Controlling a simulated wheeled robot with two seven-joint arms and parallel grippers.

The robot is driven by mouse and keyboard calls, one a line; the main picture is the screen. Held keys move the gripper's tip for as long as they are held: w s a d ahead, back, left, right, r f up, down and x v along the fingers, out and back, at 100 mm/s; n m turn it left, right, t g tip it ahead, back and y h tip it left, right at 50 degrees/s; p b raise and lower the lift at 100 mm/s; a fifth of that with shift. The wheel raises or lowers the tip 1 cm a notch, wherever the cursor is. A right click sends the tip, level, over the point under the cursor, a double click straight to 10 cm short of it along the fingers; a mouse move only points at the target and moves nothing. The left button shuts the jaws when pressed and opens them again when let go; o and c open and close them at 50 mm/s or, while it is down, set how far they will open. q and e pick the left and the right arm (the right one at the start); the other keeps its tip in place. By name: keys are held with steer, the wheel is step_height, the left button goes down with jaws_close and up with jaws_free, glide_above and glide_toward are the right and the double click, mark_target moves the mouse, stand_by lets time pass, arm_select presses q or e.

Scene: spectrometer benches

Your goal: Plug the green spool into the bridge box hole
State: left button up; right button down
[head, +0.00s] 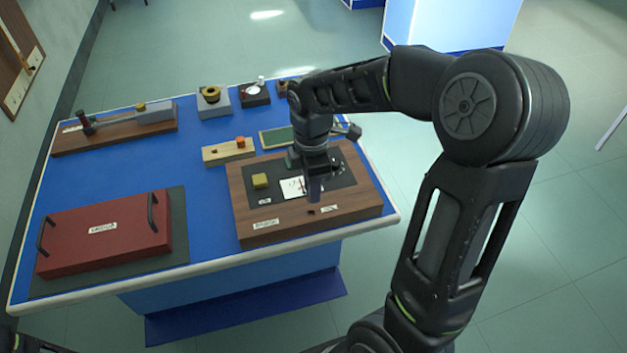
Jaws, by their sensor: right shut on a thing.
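The bridge box (262,211) is a low wooden box with a dark top panel, at the right front of the blue table. A small dark hole (311,211) shows near its front edge, between small labels. My right gripper (314,196) points down over the box's dark panel, just behind the hole. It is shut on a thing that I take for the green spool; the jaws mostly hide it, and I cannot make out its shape. I cannot tell whether it touches the box. My left gripper is not in view.
A red case (104,231) with black handles lies at left on a dark mat. A pale wooden block (228,152) and a green-topped tray (277,138) stand behind. Blue tabletop between is clear.

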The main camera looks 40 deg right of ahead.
steer(key=shift+w, duration=0.2)
steer(key=shift+f, duration=0.1)
steer(key=shift+f+b, duration=1.55)
steer(key=shift+f, duration=0.3)
steer(key=shift+f+b, duration=0.7)
steer(key=shift+f, duration=0.35)
stand_by(0.4)
steer(key=c, duration=1.3)
jaws_free()
steer(key=o, duration=0.5)
steer(key=shift+o, duration=0.2)
